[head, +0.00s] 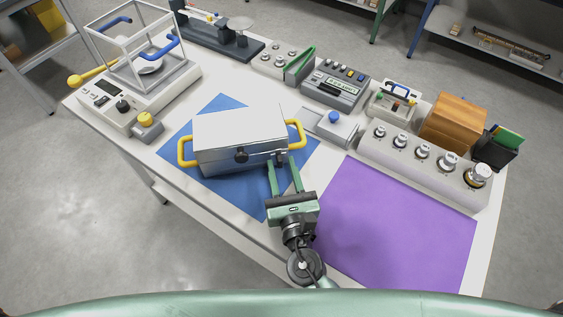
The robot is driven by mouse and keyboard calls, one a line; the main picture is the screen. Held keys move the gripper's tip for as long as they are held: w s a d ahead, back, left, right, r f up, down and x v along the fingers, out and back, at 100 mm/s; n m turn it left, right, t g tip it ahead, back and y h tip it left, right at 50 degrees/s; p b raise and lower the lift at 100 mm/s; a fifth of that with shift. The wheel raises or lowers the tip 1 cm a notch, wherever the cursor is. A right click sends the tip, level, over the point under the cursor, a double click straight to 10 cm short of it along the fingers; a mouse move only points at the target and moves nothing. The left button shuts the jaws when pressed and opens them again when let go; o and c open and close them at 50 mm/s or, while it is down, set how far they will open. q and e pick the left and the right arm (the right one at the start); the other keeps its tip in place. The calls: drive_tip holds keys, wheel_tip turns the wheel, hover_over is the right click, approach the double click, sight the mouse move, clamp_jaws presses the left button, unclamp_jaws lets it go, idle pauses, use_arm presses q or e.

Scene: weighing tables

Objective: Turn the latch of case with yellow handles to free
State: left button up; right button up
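The case with yellow handles (225,126) is a closed silver-grey box lying on a blue mat (222,101). It has one yellow handle at each end. A round black knob (241,156) sits on its front face. A second small dark fitting (280,158), perhaps a latch, shows on the front face near the right end. My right gripper (281,163) reaches the front right of the case, its two green fingers apart on either side of that fitting. I cannot tell whether they touch it. My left gripper is not in view.
A purple mat (398,226) lies bare to the right. Behind it stand a block of weights (424,165), a wooden box (453,122) and a small scale with a blue knob (331,127). A glass-framed balance (137,90) and a yellow-knobbed weight (147,125) stand at the left.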

drive_tip(key=shift+w, duration=0.3)
clamp_jaws()
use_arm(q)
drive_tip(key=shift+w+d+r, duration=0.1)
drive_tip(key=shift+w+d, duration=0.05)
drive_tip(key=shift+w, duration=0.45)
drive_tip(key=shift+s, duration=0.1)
use_arm(e)
drive_tip(key=shift+m, duration=0.3)
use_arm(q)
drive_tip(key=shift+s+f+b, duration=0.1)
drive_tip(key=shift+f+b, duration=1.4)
use_arm(e)
drive_tip(key=shift+w+d+f+m, duration=0.1)
drive_tip(key=shift+d+m, duration=0.05)
drive_tip(key=shift+m, duration=1.4)
drive_tip(key=shift+d+m, duration=0.15)
drive_tip(key=shift+m, duration=1.4)
